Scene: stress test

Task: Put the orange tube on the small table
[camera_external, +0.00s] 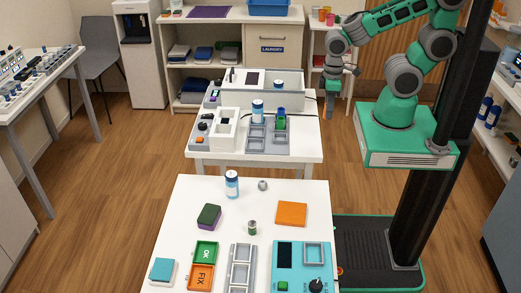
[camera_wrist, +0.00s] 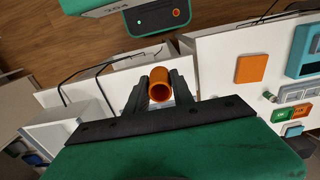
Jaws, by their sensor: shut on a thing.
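My gripper (camera_external: 330,108) hangs from the raised arm at the upper right of the external view, fingers down, beyond the right end of the middle table. In the wrist view my gripper (camera_wrist: 159,94) is shut on the orange tube (camera_wrist: 160,80), with one dark finger on each side and the tube's open end facing the camera. I cannot make out the tube in the external view. A small white table (camera_external: 318,26) with several coloured cups stands at the back, behind the arm; I cannot tell if it is the named one.
The front white table (camera_external: 190,185) bears an orange square pad (camera_external: 291,214), a bottle (camera_external: 232,184) and a teal device (camera_external: 285,257). The middle table (camera_external: 311,148) holds grey trays and bottles. Open wooden floor (camera_external: 343,160) lies right of it.

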